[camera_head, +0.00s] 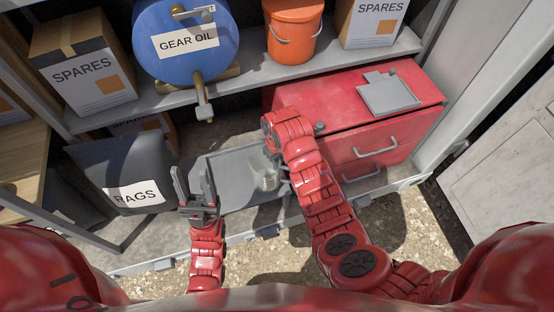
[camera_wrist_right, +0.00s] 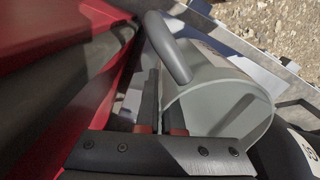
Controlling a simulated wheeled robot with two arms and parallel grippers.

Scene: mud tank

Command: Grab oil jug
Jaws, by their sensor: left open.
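The oil jug (camera_wrist_right: 222,100) is a pale grey vessel with a curved handle (camera_wrist_right: 168,48), large in the right wrist view. In the head view the jug (camera_head: 264,180) stands in the grey tray (camera_head: 225,165), partly hidden by my right arm. My right gripper (camera_wrist_right: 157,85) is at the jug's handle side, its dark fingers close together by the handle and the jug's wall. Whether they clasp the handle is unclear. In the head view that gripper is mostly hidden by its own arm. My left gripper (camera_head: 194,190) is open and empty, pointing up in front of the tray's left part.
A red drawer cabinet (camera_head: 355,120) stands right of the jug. A dark RAGS bin (camera_head: 125,175) is left of the tray. The shelf above holds a blue GEAR OIL drum (camera_head: 185,45) with a tap, an orange bucket (camera_head: 293,30) and SPARES boxes (camera_head: 82,75). Gravel lies in front.

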